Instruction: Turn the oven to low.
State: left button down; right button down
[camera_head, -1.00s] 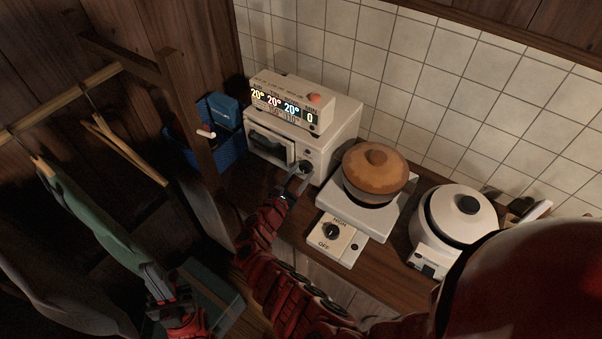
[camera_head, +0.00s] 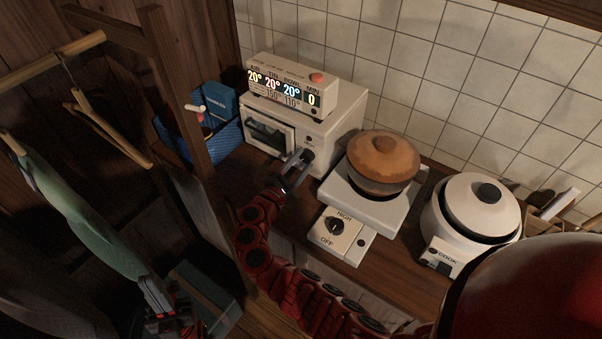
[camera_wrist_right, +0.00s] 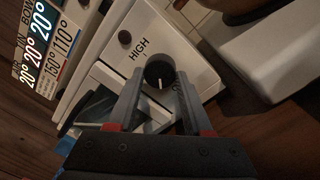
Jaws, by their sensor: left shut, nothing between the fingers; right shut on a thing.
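The oven (camera_head: 334,118) is a small white box with a glass door, standing on the counter against the tiled wall. Its black knob (camera_wrist_right: 158,74) shows in the right wrist view, with a pale pointer line and the label HIGH beside it. My right gripper (camera_head: 300,160) is at the oven's front, and its fingers (camera_wrist_right: 160,88) lie on both sides of the knob, shut on it. The fingers partly hide the knob and any other label around it. My left gripper (camera_head: 167,318) is low at the left, away from the oven, shut and empty.
A display box (camera_head: 290,84) sits on the oven. To the right stand a hot plate (camera_head: 366,212) with a brown pot (camera_head: 383,160) and a white cooker (camera_head: 470,215). A blue basket (camera_head: 226,138) is left of the oven. Hangers and a green garment (camera_head: 75,215) hang at left.

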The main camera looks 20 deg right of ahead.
jog(key=m+b, duration=0.4)
jog(key=b, duration=0.3)
jog(key=m+b, duration=0.4)
jog(key=b, duration=0.3)
jog(key=shift+w+f+m+g+h, duration=0.1)
jog(key=shift+f+m+g+h, duration=0.05)
jog(key=shift+m+g+h, duration=0.2)
jog(key=shift+r+m+b, duration=0.25)
jog(key=shift+m+b, duration=0.5)
jog(key=shift+b, duration=0.15)
jog(key=shift+c, duration=1.6)
grip_release()
